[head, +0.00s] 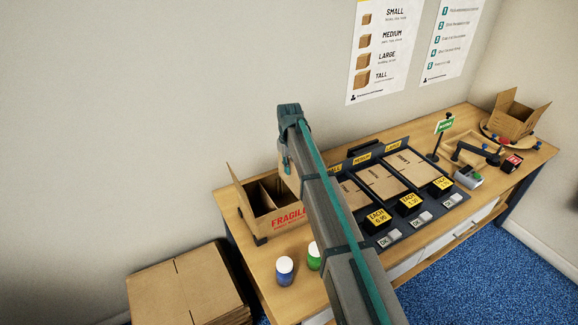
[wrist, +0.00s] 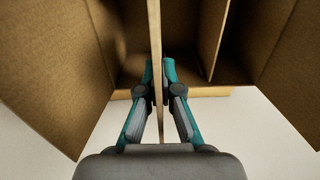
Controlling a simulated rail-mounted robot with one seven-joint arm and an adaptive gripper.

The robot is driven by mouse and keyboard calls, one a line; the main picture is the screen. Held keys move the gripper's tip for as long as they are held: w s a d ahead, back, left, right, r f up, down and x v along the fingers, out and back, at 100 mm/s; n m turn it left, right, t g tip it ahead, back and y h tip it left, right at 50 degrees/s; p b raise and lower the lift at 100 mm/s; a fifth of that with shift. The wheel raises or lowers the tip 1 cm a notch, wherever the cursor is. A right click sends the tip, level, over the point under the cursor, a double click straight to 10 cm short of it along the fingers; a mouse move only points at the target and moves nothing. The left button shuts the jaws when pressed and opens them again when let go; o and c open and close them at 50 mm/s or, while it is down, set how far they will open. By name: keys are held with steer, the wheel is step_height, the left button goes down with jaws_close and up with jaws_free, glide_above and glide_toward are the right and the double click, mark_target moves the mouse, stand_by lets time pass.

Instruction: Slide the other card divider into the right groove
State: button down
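The open carton marked FRAGILE (head: 262,225) stands at the left end of the workbench, and its inside fills the upper part of the wrist view (wrist: 112,95). One card divider (wrist: 211,40) stands upright inside, to the right of centre in the wrist view. A second card divider (wrist: 155,35) is seen edge-on between the fingers of my gripper (wrist: 158,72), which is shut on it. The held divider is over or partly within the carton; whether its lower edge sits in a groove cannot be told.
Open carton flaps (wrist: 45,100) flank my gripper.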

step_height(320, 180, down, 13)
steer(key=b, duration=0.4)
steer(key=shift+r+b, duration=0.2)
steer(key=shift+b, duration=0.2)
stand_by(0.5)
steer(key=c, duration=1.2)
jaws_free()
steer(key=shift+c, duration=0.2)
